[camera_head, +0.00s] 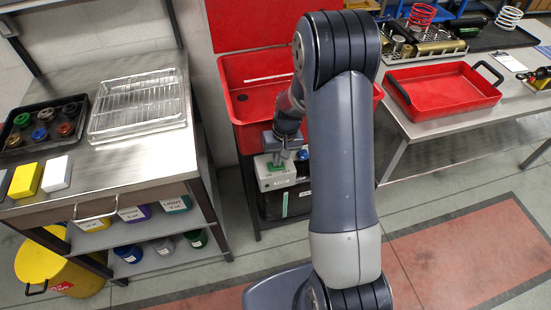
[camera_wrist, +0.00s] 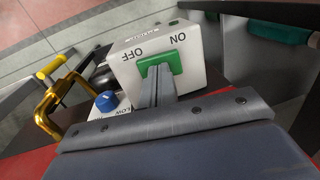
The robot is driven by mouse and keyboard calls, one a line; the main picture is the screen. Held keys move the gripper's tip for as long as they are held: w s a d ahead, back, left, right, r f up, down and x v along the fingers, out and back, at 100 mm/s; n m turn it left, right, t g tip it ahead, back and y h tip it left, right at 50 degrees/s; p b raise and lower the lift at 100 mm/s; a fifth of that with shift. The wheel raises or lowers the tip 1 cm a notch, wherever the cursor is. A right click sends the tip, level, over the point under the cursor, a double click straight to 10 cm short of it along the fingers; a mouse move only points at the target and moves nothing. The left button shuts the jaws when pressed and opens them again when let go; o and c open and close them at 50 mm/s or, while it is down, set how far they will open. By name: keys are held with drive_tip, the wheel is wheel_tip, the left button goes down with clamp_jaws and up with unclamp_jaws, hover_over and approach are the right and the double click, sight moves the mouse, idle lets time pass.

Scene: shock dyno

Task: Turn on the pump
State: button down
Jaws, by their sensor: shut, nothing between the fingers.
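The pump's switch box is a white box (camera_wrist: 208,62) with a green rocker switch (camera_wrist: 173,58) and the words ON and OFF beside it. In the wrist view, ON is toward the right end and OFF toward the left. My gripper (camera_wrist: 158,72) is shut and empty, its fingertips at the rocker's left part, nearer OFF; I cannot tell whether they touch. The fingers hide part of the rocker, so its tilt is unclear. In the head view the box (camera_head: 268,179) sits at the front of the red wash basin (camera_head: 245,100), under my gripper (camera_head: 279,160).
A blue knob (camera_wrist: 107,101) and a brass-coloured bent handle (camera_wrist: 48,105) are left of the box in the wrist view. A steel bench (camera_head: 150,165) stands left, and a table with a red tray (camera_head: 440,90) stands right. A yellow bin (camera_head: 55,270) is on the floor.

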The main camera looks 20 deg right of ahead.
sight(284, 165)
wheel_tip(284, 165, up, 14)
drive_tip(key=d+p, duration=0.1)
drive_tip(key=d, duration=0.1)
drive_tip(key=shift+p, duration=0.4)
